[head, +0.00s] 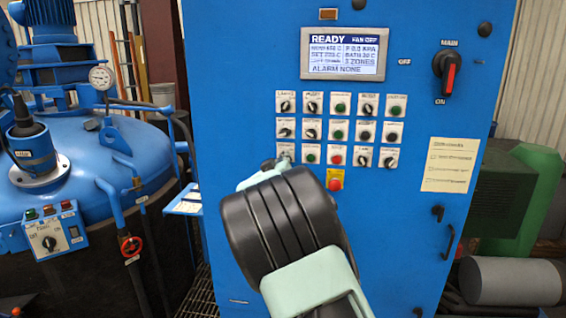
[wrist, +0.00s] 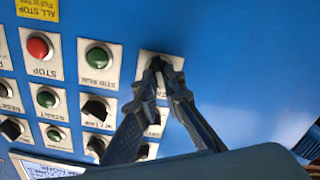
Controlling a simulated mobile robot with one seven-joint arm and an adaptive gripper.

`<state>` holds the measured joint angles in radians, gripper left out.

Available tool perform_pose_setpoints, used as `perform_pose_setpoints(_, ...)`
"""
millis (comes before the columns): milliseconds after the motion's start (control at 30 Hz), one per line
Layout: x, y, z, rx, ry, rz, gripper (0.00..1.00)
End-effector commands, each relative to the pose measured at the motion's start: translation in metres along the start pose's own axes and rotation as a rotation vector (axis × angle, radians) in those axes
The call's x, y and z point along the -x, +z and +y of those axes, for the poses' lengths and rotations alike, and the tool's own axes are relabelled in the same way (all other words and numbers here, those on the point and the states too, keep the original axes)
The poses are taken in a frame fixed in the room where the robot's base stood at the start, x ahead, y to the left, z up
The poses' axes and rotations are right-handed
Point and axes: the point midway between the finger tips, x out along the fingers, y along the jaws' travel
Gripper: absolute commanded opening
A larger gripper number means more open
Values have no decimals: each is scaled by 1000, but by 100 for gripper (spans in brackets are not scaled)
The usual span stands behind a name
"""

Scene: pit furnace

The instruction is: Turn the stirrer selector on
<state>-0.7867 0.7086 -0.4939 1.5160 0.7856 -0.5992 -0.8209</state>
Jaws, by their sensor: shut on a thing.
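The stirrer selector's white plate (wrist: 160,58) is in the wrist view, at the end of its row beside the green STIR RUN button (wrist: 98,58). My gripper (wrist: 158,68) reaches over this plate with its two dark fingers closed together on the selector knob. The fingers hide most of the knob and its label, so I cannot tell which way it points. In the head view my gripper (head: 284,160) is at the bottom left of the button grid on the blue cabinet (head: 240,60), and my arm hides part of it.
A red STOP button (wrist: 38,48) and several other knobs lie close by. A yellow emergency-stop plate (head: 335,179) is below the grid. The display (head: 343,54) reads READY, FAN OFF, ALARM NONE. The MAIN switch (head: 449,75) is at upper right. A blue vessel (head: 90,160) stands left.

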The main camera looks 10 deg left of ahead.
Motion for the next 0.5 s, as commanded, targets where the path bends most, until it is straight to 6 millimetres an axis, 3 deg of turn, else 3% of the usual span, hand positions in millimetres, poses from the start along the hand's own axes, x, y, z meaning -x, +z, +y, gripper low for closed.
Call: perform_pose_setpoints(500, 0, 4, 1, -414, 1, 2, 0)
